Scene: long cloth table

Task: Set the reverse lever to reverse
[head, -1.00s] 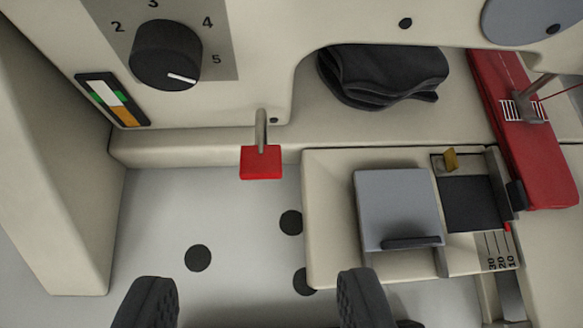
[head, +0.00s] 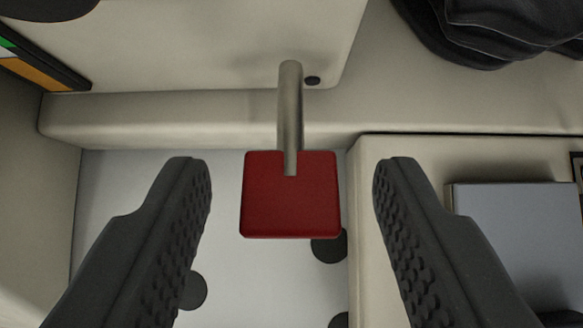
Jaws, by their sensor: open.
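The reverse lever (head: 290,195) is a flat red square paddle on a short metal rod that comes out of the cream machine body (head: 220,45). It hangs toward me in the middle of the head view. My gripper (head: 293,170) is open, with one dark ridged finger to the left of the red paddle and the other to its right. There is a gap between the paddle and each finger, and I see no contact. A small dark dot (head: 312,80) sits on the body beside the rod.
A grey-blue plate (head: 520,235) lies on the cream machine bed (head: 400,150) at the right, near the right finger. Dark folded cloth (head: 500,30) is at the upper right. A coloured strip (head: 40,65) and part of a dark dial (head: 45,5) show at the upper left.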

